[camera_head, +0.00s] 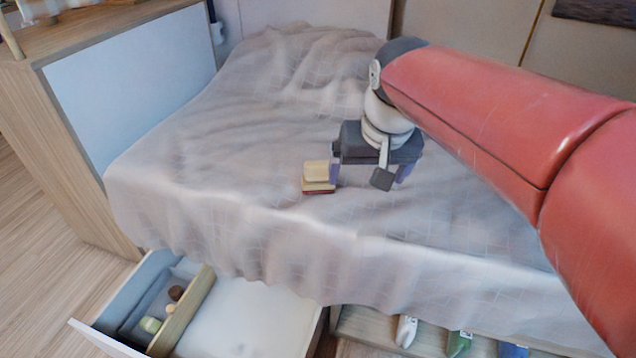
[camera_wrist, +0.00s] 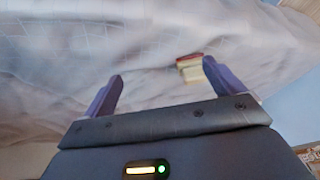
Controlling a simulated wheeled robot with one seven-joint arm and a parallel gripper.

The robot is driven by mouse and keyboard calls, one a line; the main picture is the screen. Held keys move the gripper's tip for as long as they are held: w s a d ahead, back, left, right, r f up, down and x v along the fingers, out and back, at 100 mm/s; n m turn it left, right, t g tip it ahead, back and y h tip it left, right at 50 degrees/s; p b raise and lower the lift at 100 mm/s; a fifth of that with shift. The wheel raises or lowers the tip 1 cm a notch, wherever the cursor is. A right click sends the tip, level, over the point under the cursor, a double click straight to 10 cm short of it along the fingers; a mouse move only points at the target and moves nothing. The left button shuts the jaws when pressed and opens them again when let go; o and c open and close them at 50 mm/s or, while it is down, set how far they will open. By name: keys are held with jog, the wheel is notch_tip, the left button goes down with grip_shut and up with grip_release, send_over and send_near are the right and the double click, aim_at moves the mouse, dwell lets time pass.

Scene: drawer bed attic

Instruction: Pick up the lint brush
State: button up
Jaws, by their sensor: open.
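A small block-like object (camera_head: 317,171), cream and wood coloured with a dark red lower part, lies on the bed; it may be the lint brush, but I cannot tell for certain. It also shows in the wrist view (camera_wrist: 190,69), just beyond the right fingertip. My gripper (camera_head: 368,176) is open and empty, with its two purple fingers spread and pointing down over the bed. It is just to the right of the object in the head view, with the left finger close beside it. In the wrist view, nothing is between the fingertips of my gripper (camera_wrist: 163,74).
The bed's grey-pink cover (camera_head: 230,170) is wrinkled and otherwise clear. An open drawer (camera_head: 255,318) below its front holds small brown and green items in a left compartment. Several items (camera_head: 459,343) stand in an opening at lower right. A wooden cabinet (camera_head: 120,90) borders the left.

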jog(key=g+b, duration=0.2)
send_over(318, 175)
jog(key=shift+h, duration=0.3)
notch_tip(318, 175, down, 5)
jog(key=shift+w+a+r, duration=0.1)
jog(key=shift+w+a, duration=0.05)
jog(key=shift+w+a+f, duration=0.1)
jog(key=shift+w+f, duration=0.15)
jog(key=shift+f, duration=0.4)
jog(key=f, duration=0.2)
jog(key=f+b, duration=0.1)
jog(key=f, duration=0.1)
jog(key=w+f, duration=0.1)
jog(key=f, duration=0.1)
jog(key=shift+d+f, duration=0.25)
jog(key=shift+f, duration=0.05)
jog(key=c, duration=1.2)
notch_tip(318, 175, up, 20)
jog(key=p, duration=0.3)
jog(key=shift+p, duration=0.4)
